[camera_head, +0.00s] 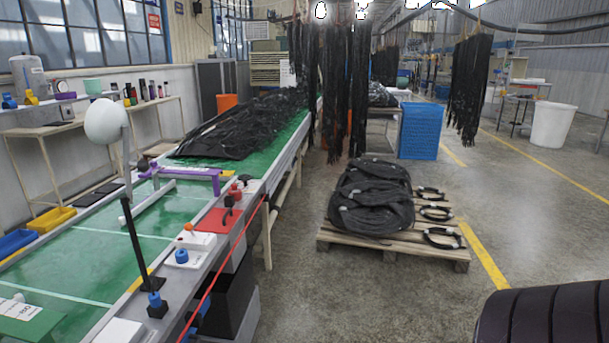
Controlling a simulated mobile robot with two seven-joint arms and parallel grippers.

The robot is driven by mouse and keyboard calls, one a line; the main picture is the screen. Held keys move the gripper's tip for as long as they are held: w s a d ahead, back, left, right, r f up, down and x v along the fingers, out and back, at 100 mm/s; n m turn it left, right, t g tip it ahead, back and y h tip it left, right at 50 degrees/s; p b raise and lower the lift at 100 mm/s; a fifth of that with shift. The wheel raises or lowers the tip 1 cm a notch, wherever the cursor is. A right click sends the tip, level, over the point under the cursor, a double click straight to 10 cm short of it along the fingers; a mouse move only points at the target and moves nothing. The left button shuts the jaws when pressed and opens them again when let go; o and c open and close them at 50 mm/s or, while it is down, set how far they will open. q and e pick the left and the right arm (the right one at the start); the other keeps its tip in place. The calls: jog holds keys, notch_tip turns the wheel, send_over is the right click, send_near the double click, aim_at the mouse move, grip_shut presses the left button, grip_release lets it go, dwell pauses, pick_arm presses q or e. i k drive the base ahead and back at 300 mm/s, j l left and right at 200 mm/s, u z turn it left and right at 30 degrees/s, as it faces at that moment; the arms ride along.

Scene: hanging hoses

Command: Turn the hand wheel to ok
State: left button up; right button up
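I cannot make out a hand wheel for certain in the head view. A green box with a white label (22,308) sits at the lower left corner, cut by the frame; its lettering is too small to read surely. Small controls stand along the right edge of the green-topped bench (90,262): a red plate (217,220) with a black upright part on it, and blue knobs (181,256). Neither of my grippers is in view.
A wooden pallet (395,250) with coiled black hoses (371,197) stands on the floor right of the bench. Black hoses (470,90) hang from above. A blue crate (421,131) stands behind. A dark ribbed object (550,315) fills the lower right corner. The floor between is clear.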

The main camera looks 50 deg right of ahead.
aim_at(246, 177)
jog(key=z, duration=1.3)
jog(key=i+l+u, duration=0.1)
jog(key=u, duration=0.3)
jog(key=i+l+u, duration=0.1)
jog(key=u, duration=0.35)
jog(key=i+l+u, duration=0.1)
jog(key=l+u, duration=0.15)
jog(key=u, duration=0.15)
jog(key=i+l+u, duration=0.2)
jog(key=l, duration=0.2)
jog(key=l+u, duration=0.25)
jog(key=l, duration=0.15)
jog(key=l+u, duration=0.2)
jog(key=l, duration=0.7)
jog(key=l+u, duration=0.15)
jog(key=l, duration=2.5)
